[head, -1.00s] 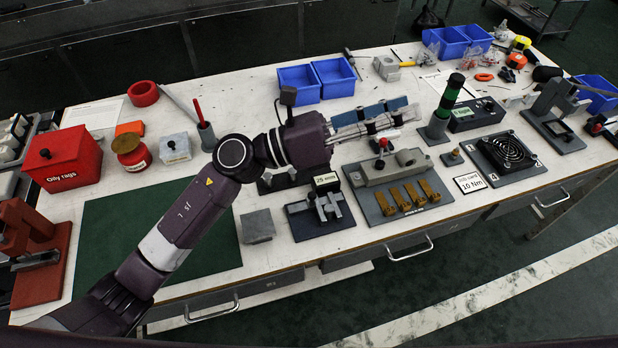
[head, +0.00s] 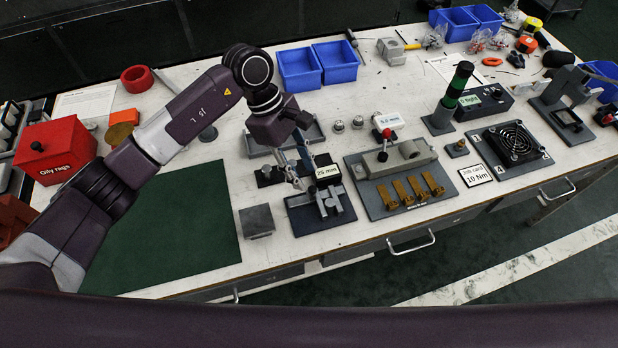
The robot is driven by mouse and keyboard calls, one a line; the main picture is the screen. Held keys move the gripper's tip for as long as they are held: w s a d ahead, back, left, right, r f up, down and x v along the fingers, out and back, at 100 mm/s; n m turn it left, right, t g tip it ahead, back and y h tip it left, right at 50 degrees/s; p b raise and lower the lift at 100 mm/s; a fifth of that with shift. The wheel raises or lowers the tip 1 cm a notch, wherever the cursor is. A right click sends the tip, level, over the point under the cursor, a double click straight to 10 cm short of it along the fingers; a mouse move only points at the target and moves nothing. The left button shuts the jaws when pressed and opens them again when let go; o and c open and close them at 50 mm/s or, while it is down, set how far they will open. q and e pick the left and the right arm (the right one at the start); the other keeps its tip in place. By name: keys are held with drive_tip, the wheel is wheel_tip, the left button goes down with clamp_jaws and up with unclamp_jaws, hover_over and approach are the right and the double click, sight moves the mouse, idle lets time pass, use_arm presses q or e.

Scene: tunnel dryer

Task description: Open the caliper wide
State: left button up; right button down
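The caliper (head: 331,203) looks like a grey metal slide with upright jaws on a dark base plate, beside a white "25 mm" sign (head: 327,171). How far its jaws stand apart is hard to tell. My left gripper (head: 298,182) points down just behind and to the left of the caliper, close to its rear end. Its fingers are small and blend with the things behind them, so I cannot tell their gap or whether they touch the caliper. My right gripper is not in view.
A grey block (head: 257,221) stands left of the caliper, beside a green mat (head: 195,225). To the right is a fixture plate (head: 365,200) with several brass clamps. A grey tray (head: 258,146) and two blue bins (head: 336,62) are behind.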

sight(311, 188)
use_arm(q)
drive_tip(key=shift+p+x, duration=0.4)
drive_tip(key=shift+x, duration=1.9)
drive_tip(key=shift+c, duration=0.6)
drive_tip(key=shift+r, duration=0.1)
clamp_jaws()
